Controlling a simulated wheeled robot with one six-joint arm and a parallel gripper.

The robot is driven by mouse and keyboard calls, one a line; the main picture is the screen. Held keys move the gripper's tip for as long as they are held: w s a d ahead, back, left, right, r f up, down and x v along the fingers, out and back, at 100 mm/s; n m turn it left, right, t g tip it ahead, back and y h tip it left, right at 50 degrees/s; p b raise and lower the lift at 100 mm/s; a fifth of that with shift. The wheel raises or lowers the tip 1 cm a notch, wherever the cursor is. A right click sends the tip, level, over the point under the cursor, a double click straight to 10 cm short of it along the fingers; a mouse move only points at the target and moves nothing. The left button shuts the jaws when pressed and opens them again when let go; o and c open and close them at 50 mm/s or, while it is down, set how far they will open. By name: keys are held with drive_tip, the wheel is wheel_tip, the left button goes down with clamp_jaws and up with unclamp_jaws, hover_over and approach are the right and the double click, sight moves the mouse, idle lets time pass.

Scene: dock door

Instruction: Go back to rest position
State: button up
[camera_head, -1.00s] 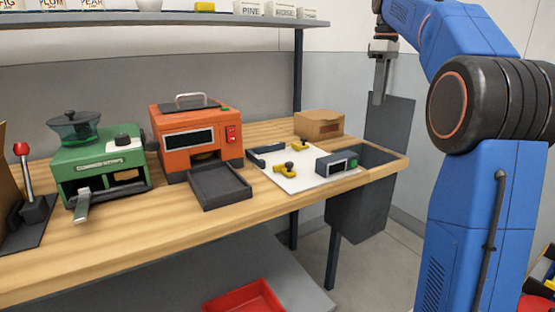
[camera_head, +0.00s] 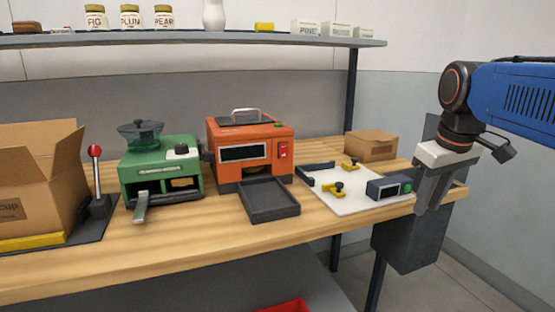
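My gripper (camera_head: 431,194) hangs at the right, pointing down, in front of the right end of the wooden bench (camera_head: 225,235). It is just right of the small dark device with a green button (camera_head: 390,188) and appears apart from it. I see no object held between its fingers. The fingers overlap in this view, so how far apart they are is unclear. My blue arm reaches in from the right edge.
On the bench stand an open carton (camera_head: 40,165), a red-knobbed lever (camera_head: 97,185), a green machine (camera_head: 160,170), an orange machine (camera_head: 250,150) with a dark tray (camera_head: 270,203), a white board (camera_head: 345,203) and a closed box (camera_head: 370,146). A shelf (camera_head: 200,39) with jars runs above.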

drive_tip(key=s+a+f+m+t, duration=0.1)
drive_tip(key=s+a+f, duration=0.1)
drive_tip(key=s+f, duration=0.5)
drive_tip(key=s+a+f+m+t, duration=0.1)
drive_tip(key=s+a+f+m, duration=0.1)
drive_tip(key=s+f, duration=0.5)
wheel_tip(320, 180, down, 5)
drive_tip(key=shift+s, duration=0.35)
